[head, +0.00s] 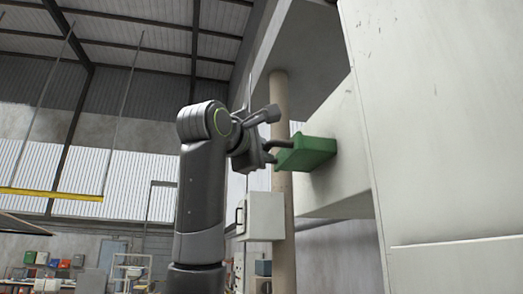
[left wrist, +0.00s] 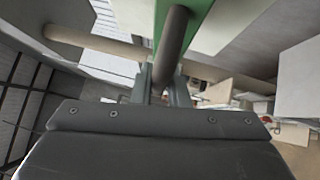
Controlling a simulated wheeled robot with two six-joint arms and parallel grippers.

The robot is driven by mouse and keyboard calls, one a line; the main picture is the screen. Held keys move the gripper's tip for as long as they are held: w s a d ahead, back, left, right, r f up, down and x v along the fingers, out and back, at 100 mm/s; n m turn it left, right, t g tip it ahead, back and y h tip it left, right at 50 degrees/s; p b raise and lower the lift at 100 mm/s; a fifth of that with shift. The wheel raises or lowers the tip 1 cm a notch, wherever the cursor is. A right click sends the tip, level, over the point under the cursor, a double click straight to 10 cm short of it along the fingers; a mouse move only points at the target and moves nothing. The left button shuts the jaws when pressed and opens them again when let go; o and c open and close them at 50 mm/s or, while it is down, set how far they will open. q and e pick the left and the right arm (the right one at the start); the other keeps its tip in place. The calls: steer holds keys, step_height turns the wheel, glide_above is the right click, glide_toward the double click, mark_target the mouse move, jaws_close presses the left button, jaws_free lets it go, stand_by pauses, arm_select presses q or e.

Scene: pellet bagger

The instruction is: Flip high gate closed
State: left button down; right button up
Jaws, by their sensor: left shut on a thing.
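The high gate is a green block (head: 308,153) on the side of a pale machine, high up in the head view. It also shows at the top of the left wrist view (left wrist: 205,22). A dark bar handle (left wrist: 172,45) comes off the green block toward my gripper. My left gripper (head: 268,152) is at the left side of the block, shut on this handle. In the left wrist view its fingers (left wrist: 163,92) stand on both sides of the bar's near end. The exact grip is partly hidden. My right gripper is in neither view.
A tan vertical pipe (head: 281,100) runs close behind the gripper and the handle. A white cabinet (head: 265,215) hangs below the gripper. A large pale panel (head: 440,130) fills the right side. Open air lies to the left of my arm.

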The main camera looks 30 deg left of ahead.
mark_target(298, 153)
arm_select(q)
steer(key=w+d, duration=0.5)
steer(key=shift+w+r+p, duration=0.1)
steer(key=shift+w+p, duration=0.25)
steer(key=shift+p, duration=0.05)
steer(key=c, duration=1.8)
jaws_free()
steer(key=o, duration=0.4)
steer(key=shift+w+d, duration=0.15)
steer(key=shift+w, duration=0.2)
